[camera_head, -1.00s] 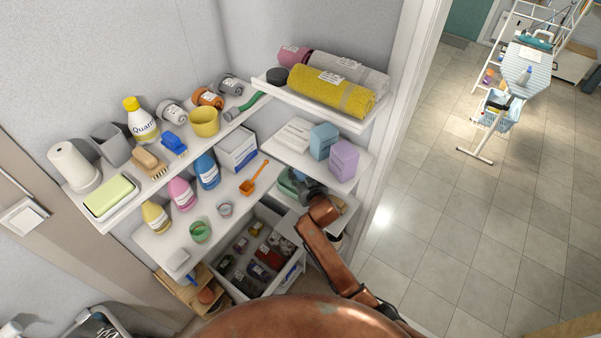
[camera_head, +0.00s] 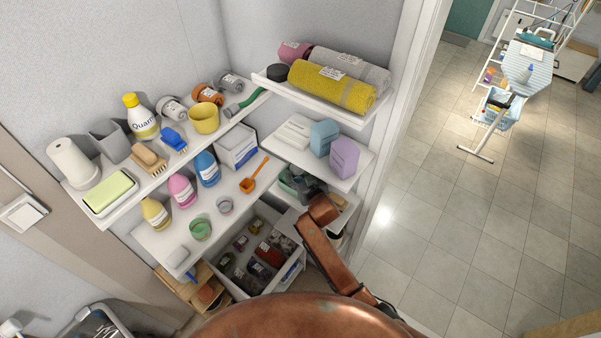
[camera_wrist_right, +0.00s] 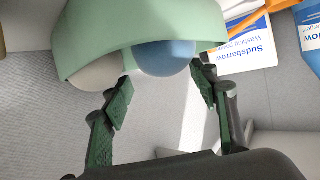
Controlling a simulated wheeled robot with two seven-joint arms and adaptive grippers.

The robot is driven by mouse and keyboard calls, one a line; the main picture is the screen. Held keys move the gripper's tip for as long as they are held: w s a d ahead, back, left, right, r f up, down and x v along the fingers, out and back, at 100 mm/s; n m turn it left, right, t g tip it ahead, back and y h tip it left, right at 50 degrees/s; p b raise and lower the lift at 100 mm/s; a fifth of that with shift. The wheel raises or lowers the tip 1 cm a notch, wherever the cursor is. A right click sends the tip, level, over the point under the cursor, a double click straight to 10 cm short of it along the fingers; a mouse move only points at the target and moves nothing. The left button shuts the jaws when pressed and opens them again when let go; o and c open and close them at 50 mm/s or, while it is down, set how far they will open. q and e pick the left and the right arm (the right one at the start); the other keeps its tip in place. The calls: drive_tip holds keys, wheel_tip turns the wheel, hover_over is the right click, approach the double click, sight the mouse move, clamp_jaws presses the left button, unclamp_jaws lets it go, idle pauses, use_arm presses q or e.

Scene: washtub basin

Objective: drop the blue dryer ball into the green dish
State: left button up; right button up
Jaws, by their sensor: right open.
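The green dish (camera_head: 287,182) is on the small lower right shelf, partly hidden by my right gripper (camera_head: 306,188). In the right wrist view the green dish (camera_wrist_right: 140,25) fills the top. The blue dryer ball (camera_wrist_right: 164,58) shows at its rim, partly hidden by the dish wall; a pale ball (camera_wrist_right: 97,72) is beside it. I cannot tell what the blue ball rests on. The fingers of my right gripper (camera_wrist_right: 162,95) are spread, one on each side below the ball, with a gap between them. The blue ball cannot be made out in the head view. My left gripper is out of view.
A white Sudsbarrow box (camera_wrist_right: 245,48) and a blue bottle (camera_wrist_right: 310,35) are near the dish in the wrist view. Lilac (camera_head: 344,157) and blue (camera_head: 323,136) boxes stand on the shelf above. A crate (camera_head: 292,268) of small packs is below left. Open floor lies right.

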drive_tip(key=shift+d+f, duration=0.1)
drive_tip(key=shift+f, duration=0.1)
drive_tip(key=shift+r+p, duration=0.35)
drive_tip(key=shift+r, duration=0.25)
drive_tip(key=b+v, duration=0.1)
drive_tip(key=v, duration=1.1)
drive_tip(key=shift+r, duration=0.2)
